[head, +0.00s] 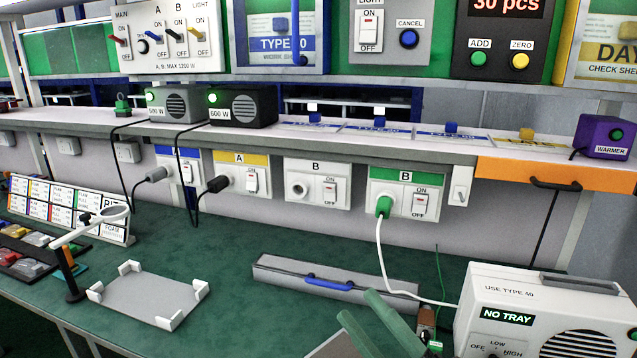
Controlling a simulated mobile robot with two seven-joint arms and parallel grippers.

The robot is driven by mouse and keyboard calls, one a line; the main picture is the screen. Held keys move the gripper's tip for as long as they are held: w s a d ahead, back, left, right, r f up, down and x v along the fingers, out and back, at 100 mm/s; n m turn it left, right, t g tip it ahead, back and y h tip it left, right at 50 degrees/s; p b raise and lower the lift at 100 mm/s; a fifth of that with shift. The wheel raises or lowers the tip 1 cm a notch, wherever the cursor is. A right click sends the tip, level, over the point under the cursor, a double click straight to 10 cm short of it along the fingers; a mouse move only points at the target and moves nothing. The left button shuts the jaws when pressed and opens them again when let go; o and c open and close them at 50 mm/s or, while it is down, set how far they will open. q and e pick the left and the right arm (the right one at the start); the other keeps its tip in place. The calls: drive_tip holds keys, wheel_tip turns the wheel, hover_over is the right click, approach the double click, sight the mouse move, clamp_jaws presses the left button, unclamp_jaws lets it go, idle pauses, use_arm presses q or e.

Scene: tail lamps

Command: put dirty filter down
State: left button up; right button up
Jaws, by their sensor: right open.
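My right gripper (358,306) shows at the bottom centre as two green fingers, spread apart with nothing seen between the tips. It is over the green bench top, in front of the long grey box. No piece is clearly recognisable as a dirty filter. A flat grey piece (324,346) is partly visible at the bottom edge, left of the fingers; I cannot tell what it is. A light grey tray (148,298) with raised corner clips lies empty on the bench at left. My left gripper is not in view.
A white machine (560,297) reading NO TRAY stands at right, its white cable (380,255) plugged into a green-marked socket. A long grey box (280,272) with a blue handle lies at the back. A ring stand (72,270) is at left. Bench is clear between tray and fingers.

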drive_tip(key=w+d+f+m+t+h+p, duration=0.1)
drive_tip(key=d+f+m+h, duration=0.2)
drive_tip(key=f+m+h, duration=0.25)
drive_tip(key=w+d+f+m+h+p, duration=0.1)
drive_tip(key=d+f+m+h+p, duration=0.15)
drive_tip(key=f+m+h, duration=0.35)
use_arm(q)
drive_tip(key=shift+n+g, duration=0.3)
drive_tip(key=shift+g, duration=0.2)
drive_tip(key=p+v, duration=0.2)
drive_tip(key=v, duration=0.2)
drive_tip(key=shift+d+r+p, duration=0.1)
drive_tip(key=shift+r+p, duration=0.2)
drive_tip(key=shift+p, duration=0.05)
use_arm(e)
drive_tip(key=s+d+f+m+g+h, duration=0.2)
drive_tip(key=s+f+m+g, duration=0.2)
drive_tip(key=s+f, duration=0.4)
drive_tip(key=s+d+f+m+g+h, duration=0.1)
drive_tip(key=s+d+f+m+g, duration=0.2)
drive_tip(key=f, duration=1.1)
drive_tip(key=s+m+g, duration=0.2)
drive_tip(key=s+m, duration=0.1)
drive_tip(key=s, duration=0.2)
drive_tip(key=shift+s+f+h, duration=0.15)
drive_tip(key=shift+s+h, duration=0.1)
drive_tip(key=shift+h, duration=0.1)
drive_tip(key=shift+m, duration=0.25)
